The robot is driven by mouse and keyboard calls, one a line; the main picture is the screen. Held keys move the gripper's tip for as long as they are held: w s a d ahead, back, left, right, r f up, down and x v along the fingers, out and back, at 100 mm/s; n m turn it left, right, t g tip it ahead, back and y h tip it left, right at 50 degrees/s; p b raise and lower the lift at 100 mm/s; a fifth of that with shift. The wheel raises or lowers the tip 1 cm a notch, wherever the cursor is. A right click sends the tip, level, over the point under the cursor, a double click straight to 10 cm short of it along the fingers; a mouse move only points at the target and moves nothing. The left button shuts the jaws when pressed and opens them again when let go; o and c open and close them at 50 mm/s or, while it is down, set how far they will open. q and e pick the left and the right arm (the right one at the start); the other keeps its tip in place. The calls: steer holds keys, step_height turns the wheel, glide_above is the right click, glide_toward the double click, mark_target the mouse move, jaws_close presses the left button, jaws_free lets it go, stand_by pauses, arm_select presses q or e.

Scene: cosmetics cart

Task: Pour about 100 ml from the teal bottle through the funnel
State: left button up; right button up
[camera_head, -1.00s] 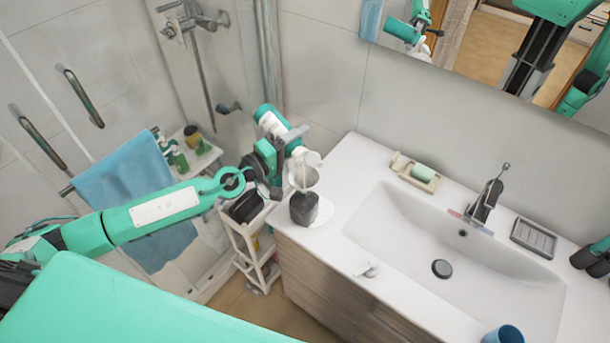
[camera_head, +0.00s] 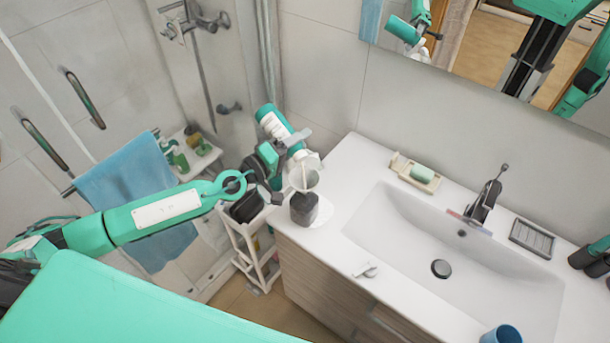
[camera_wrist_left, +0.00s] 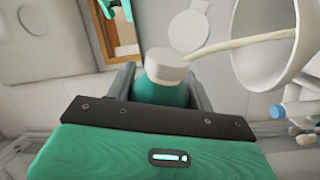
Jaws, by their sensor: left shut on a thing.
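The teal bottle (camera_head: 272,121) is tilted with its white cap end (camera_head: 307,158) low, over the funnel (camera_head: 305,180). My left gripper (camera_head: 291,142) is shut around the bottle. The left wrist view shows the bottle (camera_wrist_left: 163,92) between my left fingers (camera_wrist_left: 164,84). A thin cream stream (camera_wrist_left: 235,42) runs from the white cap into the funnel (camera_wrist_left: 262,72). The pale funnel stands in the mouth of a dark container (camera_head: 304,209) on the counter. The liquid level inside the container is hidden. My right gripper is not clearly in view.
The white counter (camera_head: 345,235) holds a sink (camera_head: 400,250) with a tap (camera_head: 485,200), a soap dish (camera_head: 416,172) and a blue cup (camera_head: 502,334). A white cart (camera_head: 255,250) stands left of the counter. A blue towel (camera_head: 130,185) hangs farther left.

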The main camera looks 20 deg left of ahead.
arm_select(q)
steer(key=shift+s+d+r+m+p, duration=0.1)
steer(key=shift+d+r+m+p, duration=0.1)
steer(key=shift+m+p, duration=0.5)
steer(key=shift+s+d+r+m+p, duration=0.1)
steer(key=shift+r+m+p, duration=0.1)
steer(key=shift+m+p, duration=0.5)
stand_by(0.9)
steer(key=shift+r+p, duration=0.25)
steer(key=shift+p, duration=0.1)
stand_by(0.4)
